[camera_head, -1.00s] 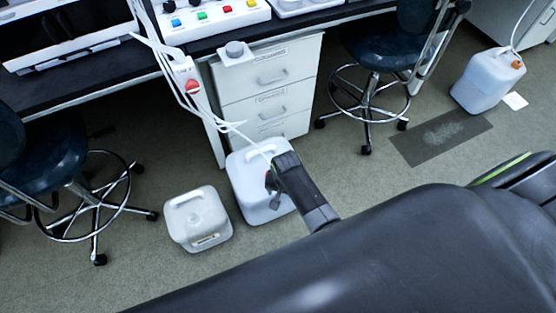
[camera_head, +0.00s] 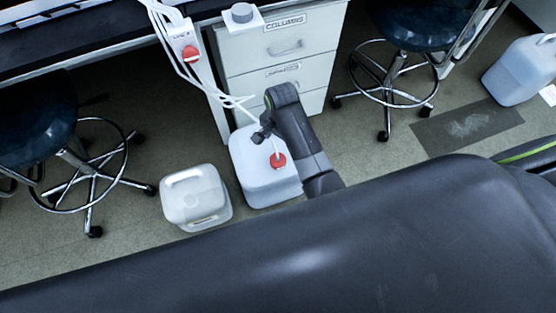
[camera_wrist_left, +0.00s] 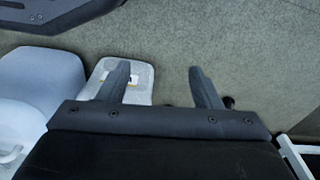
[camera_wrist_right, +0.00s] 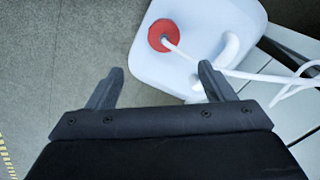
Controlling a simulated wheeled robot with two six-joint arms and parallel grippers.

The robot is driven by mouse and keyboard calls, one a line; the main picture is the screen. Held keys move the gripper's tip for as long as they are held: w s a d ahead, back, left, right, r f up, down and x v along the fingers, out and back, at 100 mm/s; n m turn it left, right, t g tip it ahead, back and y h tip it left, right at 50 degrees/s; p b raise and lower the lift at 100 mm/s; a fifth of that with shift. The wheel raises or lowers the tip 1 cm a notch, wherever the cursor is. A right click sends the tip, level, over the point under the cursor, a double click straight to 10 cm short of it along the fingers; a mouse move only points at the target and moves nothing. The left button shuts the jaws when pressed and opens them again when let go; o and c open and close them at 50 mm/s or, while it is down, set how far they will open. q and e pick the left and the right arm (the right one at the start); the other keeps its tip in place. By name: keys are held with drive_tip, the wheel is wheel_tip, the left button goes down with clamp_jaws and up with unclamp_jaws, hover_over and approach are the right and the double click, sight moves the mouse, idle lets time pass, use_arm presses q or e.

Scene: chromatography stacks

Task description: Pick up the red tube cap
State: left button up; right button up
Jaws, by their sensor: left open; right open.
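The red tube cap (camera_head: 277,160) sits on top of a large whitish jug (camera_head: 250,180) on the floor, with a white tube running into it. In the right wrist view the cap (camera_wrist_right: 163,35) shows ahead of my right gripper (camera_wrist_right: 161,68). That gripper is open, with nothing between its fingers. In the head view my right gripper (camera_head: 262,133) is up and left of the cap, apart from it in the picture. My left gripper (camera_wrist_left: 157,68) is open and empty; in its wrist view a small white jug (camera_wrist_left: 140,82) lies beyond the fingers.
A smaller white jug (camera_head: 195,197) stands left of the large one. Behind are a drawer cabinet (camera_head: 280,65) and a red-capped white power strip (camera_head: 191,58) with loose tubes. Stools stand left (camera_head: 40,120) and right (camera_head: 395,80). Another jug (camera_head: 520,72) is far right.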

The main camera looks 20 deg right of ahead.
sight(278, 155)
wheel_tip(278, 155, down, 6)
drive_tip(key=shift+f+b, duration=0.1)
drive_tip(key=shift+b, duration=1)
drive_tip(key=f, duration=0.1)
drive_tip(key=f+b, duration=0.1)
drive_tip(key=f, duration=0.1)
drive_tip(key=f+b, duration=0.1)
drive_tip(key=shift+w+a+f, duration=0.15)
drive_tip(key=shift+a+f, duration=0.15)
drive_tip(key=shift+a, duration=0.05)
drive_tip(key=shift+f+b, duration=0.3)
drive_tip(key=shift+f, duration=0.05)
use_arm(q)
wheel_tip(278, 155, up, 7)
drive_tip(key=w+d+t+h, duration=0.1)
drive_tip(key=w+d+t, duration=0.1)
drive_tip(key=shift+w+f, duration=0.15)
drive_tip(key=shift+w, duration=0.05)
use_arm(e)
drive_tip(key=c, duration=1.1)
